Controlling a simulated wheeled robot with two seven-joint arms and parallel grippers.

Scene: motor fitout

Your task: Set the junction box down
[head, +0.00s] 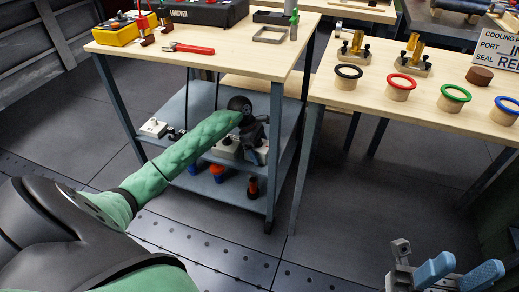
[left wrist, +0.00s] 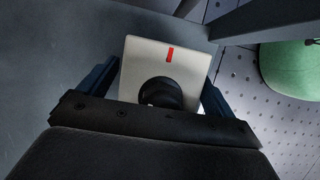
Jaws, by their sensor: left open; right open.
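The junction box appears to be the pale grey box (left wrist: 145,60) with a red mark and a black round fitting in the left wrist view. It lies between the spread fingers of my left gripper (left wrist: 157,88). In the head view, my left gripper (head: 258,150) is low over the cart's middle shelf, with a pale box (head: 225,150) partly hidden beside it. I cannot tell whether the box fully rests on the shelf. My right gripper (head: 462,268), with blue fingers, is open and empty at the lower right.
Another pale box (head: 153,128) stands on the left of the shelf (head: 178,108). Blue and orange items (head: 219,170) sit below. The cart's wooden top (head: 240,55) overhangs the arm. Its front leg (head: 273,150) is close to the gripper. A ring table (head: 420,85) stands right.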

